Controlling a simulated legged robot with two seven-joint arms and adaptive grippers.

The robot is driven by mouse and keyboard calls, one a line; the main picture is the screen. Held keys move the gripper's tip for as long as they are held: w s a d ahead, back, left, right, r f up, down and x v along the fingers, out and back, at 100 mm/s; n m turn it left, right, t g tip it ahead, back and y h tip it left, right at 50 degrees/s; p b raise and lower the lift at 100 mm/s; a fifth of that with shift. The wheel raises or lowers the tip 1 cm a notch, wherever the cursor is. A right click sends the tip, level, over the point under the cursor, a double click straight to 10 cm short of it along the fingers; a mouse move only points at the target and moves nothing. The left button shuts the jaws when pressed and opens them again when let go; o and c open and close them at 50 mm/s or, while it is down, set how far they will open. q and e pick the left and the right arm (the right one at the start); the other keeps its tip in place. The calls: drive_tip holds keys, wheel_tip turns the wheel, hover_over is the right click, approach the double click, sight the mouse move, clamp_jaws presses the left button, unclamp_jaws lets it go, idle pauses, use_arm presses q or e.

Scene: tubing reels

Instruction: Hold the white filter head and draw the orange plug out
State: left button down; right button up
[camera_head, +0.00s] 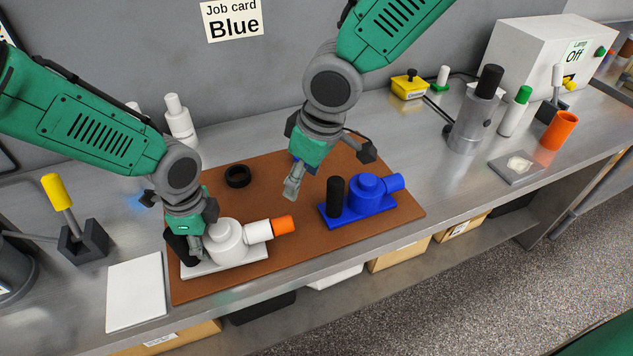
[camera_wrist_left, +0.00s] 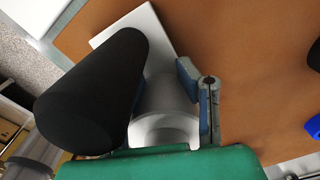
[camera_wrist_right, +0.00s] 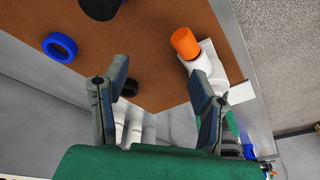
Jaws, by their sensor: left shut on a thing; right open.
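The white filter head (camera_head: 228,240) stands on a white base plate (camera_head: 240,256) on the brown mat. Its side spout points right and holds the orange plug (camera_head: 284,225). My left gripper (camera_head: 197,246) is shut on the filter head from the left. In the left wrist view the white body (camera_wrist_left: 165,105) sits between the fingers, and a black post (camera_wrist_left: 92,92) hides part of one finger. My right gripper (camera_head: 292,186) is open and empty above the mat, up and right of the plug. The right wrist view shows the plug (camera_wrist_right: 185,43) beyond the fingers, apart from them.
A blue filter head (camera_head: 368,188) with a black post (camera_head: 335,196) stands right on the mat. A black ring (camera_head: 238,176) and a blue ring (camera_wrist_right: 60,47) lie on the mat. A job card (camera_head: 232,20) reads Blue. White pad (camera_head: 136,290) at front left.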

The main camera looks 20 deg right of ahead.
sight(283, 225)
drive_tip(key=s+d+n+y, duration=0.2)
drive_tip(key=s+n+y, duration=0.15)
drive_tip(key=n, duration=0.65)
drive_tip(key=shift+t+h, duration=0.4)
drive_tip(key=shift+h, duration=0.05)
drive_tip(key=x, duration=1.1)
drive_tip(key=shift+s+a, duration=0.1)
drive_tip(key=shift+a, duration=0.1)
drive_tip(key=shift+r, duration=0.1)
drive_tip(key=c, duration=1.2)
clamp_jaws()
